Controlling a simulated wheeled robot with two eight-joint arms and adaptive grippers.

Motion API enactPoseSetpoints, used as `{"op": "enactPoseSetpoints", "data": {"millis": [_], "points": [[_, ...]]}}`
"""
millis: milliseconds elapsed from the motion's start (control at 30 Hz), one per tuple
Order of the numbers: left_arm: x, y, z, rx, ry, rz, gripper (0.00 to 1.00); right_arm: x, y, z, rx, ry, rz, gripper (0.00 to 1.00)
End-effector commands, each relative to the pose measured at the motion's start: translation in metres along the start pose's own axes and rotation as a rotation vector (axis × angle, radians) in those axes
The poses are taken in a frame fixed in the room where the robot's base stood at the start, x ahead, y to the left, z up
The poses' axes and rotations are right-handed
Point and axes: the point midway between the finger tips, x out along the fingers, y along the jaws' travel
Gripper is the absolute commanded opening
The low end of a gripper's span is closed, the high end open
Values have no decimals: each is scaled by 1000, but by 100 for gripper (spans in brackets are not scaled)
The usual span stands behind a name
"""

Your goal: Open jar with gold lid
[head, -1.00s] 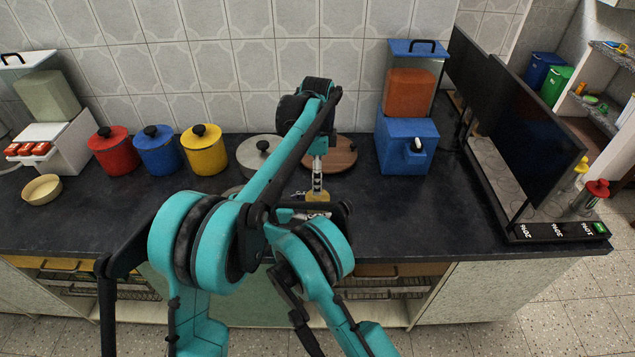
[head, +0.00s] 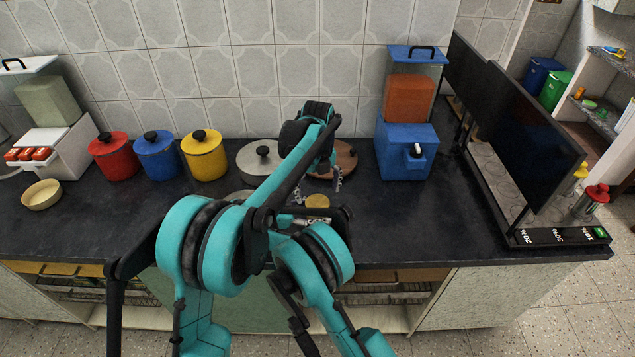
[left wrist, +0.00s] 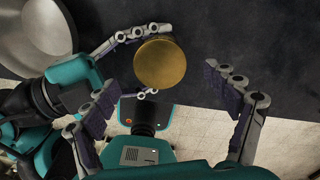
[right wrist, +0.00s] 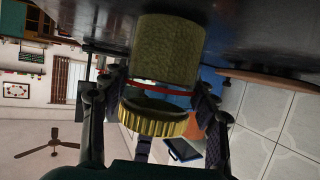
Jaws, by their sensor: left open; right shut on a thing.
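The jar (right wrist: 168,50) is greenish-yellow, with a red ring and a gold ribbed lid (right wrist: 153,119). In the upside-down right wrist view it stands upright close to the dark counter, lid on top. Whether its base touches the counter is unclear. My right gripper (right wrist: 158,88) is shut on the jar, one finger on each side. The lid's round gold top faces up in the left wrist view (left wrist: 160,63) and shows small in the head view (head: 317,201). My left gripper (head: 320,187) is open above the lid, its fingers spread wide and clear of it.
Red (head: 115,160), blue (head: 157,157) and yellow (head: 204,158) canisters stand along the back left. A steel pot (head: 250,165) and a brown wooden-topped thing (head: 345,155) are behind my arms. A blue dispenser (head: 405,150) and a black screen (head: 530,130) are at right.

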Motion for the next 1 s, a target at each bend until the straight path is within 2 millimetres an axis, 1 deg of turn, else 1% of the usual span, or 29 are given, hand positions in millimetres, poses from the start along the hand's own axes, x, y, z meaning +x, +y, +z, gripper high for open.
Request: {"op": "enactPoseSetpoints", "data": {"millis": [33,100,200,367,567,600,667,700,800,1000], "points": [[8,0,0,0,0,0,86,0,0,1,-1,-2,1,0],[18,0,0,-1,0,0,86,0,0,1,-1,-2,1,0],[28,0,0,-1,0,0,86,0,0,1,-1,-2,1,0],[35,0,0,-2,0,0,86,0,0,1,-1,-2,1,0],[36,0,0,-2,0,0,86,0,0,1,-1,-2,1,0],[36,0,0,-2,0,0,84,0,0,1,-1,-2,1,0],[36,0,0,-2,0,0,68,0,0,1,-1,-2,1,0],[36,0,0,-2,0,0,57,0,0,1,-1,-2,1,0],[36,0,0,-2,0,0,34,0,0,1,-1,-2,1,0],[36,0,0,-16,0,0,34,0,0,1,-1,-2,1,0]]}}
